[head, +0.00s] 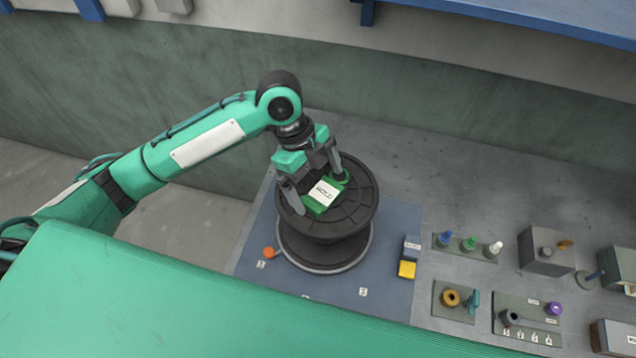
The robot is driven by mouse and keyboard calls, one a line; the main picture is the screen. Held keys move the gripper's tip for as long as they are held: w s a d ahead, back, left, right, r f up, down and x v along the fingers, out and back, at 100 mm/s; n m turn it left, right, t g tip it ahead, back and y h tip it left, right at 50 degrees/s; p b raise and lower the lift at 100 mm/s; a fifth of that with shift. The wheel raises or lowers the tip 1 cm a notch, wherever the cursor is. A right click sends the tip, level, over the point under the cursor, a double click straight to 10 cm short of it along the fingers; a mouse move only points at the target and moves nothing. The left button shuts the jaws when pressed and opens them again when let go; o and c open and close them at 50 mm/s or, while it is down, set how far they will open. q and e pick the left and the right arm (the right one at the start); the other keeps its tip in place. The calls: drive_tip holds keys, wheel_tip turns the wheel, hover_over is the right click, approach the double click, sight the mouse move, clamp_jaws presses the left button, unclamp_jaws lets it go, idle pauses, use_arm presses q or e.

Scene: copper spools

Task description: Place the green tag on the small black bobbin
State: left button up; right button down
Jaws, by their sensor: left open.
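The green tag (317,207) has a white face with dark print and lies on top of a black bobbin (362,208). This bobbin is the only large spool in view and stands upright on a blue-grey mat. My left gripper (320,191) is over the bobbin's top, open, with one finger on each side of the tag. I cannot tell whether the fingers touch the tag. The gripper covers the left back part of the bobbin's top. My right gripper is not in view.
The mat (395,303) carries an orange piece (269,253), a yellow block (407,269) and a grey-blue block (412,245) around the bobbin. Small fixtures stand at the right, including a plate with coloured pegs (466,248). A wall runs behind the table.

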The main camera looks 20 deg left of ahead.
use_arm(q)
drive_tip(key=b+v, duration=0.2)
drive_tip(key=v, duration=0.9)
drive_tip(key=shift+b, duration=0.4)
drive_tip(key=shift+a, duration=0.1)
